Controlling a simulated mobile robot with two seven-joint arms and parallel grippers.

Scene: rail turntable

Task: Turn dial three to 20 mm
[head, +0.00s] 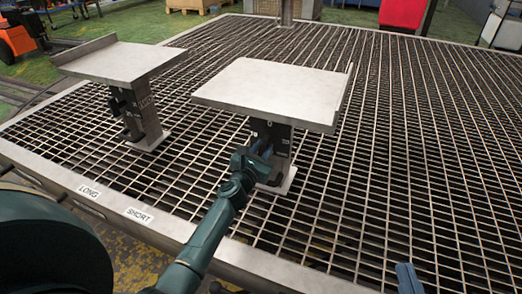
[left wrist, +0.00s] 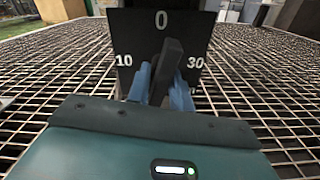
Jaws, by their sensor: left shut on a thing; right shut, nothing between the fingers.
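The dial's dark plate (left wrist: 140,35) fills the upper middle of the left wrist view, with 0 at the top, 10 at left and 30 at right. No 20 mark shows; the lower part is hidden by my gripper. The dial's dark bar-shaped knob (left wrist: 170,62) leans, its upper end a little right of the 0. My left gripper (left wrist: 160,88) has its blue fingers on both sides of the knob, shut on it. In the head view my left gripper (head: 252,160) is at the front of the middle stand. My right gripper (head: 408,278) shows only partly at the bottom edge, shut.
The middle stand carries a flat grey plate (head: 268,90) above the dial. A second stand with a similar plate (head: 120,60) is at left. Both stand on a metal grating (head: 400,150). LONG (head: 89,191) and SHORT (head: 139,215) labels lie on the front rim.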

